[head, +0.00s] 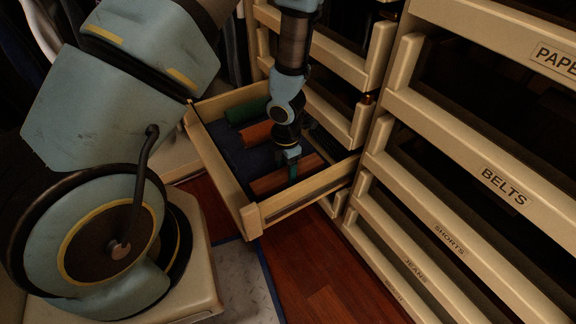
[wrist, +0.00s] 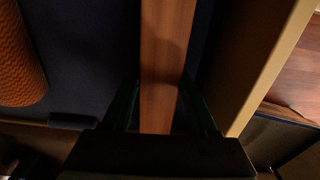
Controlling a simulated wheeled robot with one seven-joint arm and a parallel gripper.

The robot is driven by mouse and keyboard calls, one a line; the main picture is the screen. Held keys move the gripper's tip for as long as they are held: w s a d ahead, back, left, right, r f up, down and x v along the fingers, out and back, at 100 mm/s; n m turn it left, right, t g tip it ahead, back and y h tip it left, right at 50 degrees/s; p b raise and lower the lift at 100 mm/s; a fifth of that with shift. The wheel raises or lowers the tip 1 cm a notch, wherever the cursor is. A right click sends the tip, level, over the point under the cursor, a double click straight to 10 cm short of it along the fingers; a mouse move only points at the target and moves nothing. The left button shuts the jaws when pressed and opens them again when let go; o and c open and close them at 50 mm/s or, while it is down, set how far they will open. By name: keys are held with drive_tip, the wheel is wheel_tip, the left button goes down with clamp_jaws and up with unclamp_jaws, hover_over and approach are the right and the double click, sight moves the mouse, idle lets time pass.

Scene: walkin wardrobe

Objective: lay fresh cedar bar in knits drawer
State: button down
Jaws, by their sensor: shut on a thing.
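The cedar bar (head: 268,183) is a plain reddish-brown stick inside the pulled-out drawer (head: 307,189), low along its near wall. In the wrist view the bar (wrist: 166,45) runs straight ahead between my two dark green fingers. My gripper (head: 292,169) points down into the drawer and is shut on the bar, across its width. I cannot tell whether the bar touches the dark blue drawer floor (wrist: 90,50). No label shows on this drawer.
A green roll (head: 247,111) and an orange roll (head: 257,132) lie in the drawer beyond the bar. Labelled drawers, one reading BELTS (head: 503,187), stand at the right. Wooden floor (head: 310,265) is clear in front.

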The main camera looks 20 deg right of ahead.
drive_tip(key=w+p, duration=0.1)
drive_tip(key=w+d+p, duration=0.1)
drive_tip(key=shift+d+r+p, duration=0.15)
drive_tip(key=shift+r+p, duration=0.1)
drive_tip(key=shift+p, duration=0.15)
drive_tip(key=shift+f+b, duration=0.65)
drive_tip(key=shift+f, duration=0.2)
drive_tip(key=shift+c, duration=0.9)
unclamp_jaws()
wheel_tip(320, 180, up, 12)
drive_tip(key=p, duration=0.7)
drive_tip(key=shift+p, duration=0.4)
drive_tip(key=shift+r, duration=0.15)
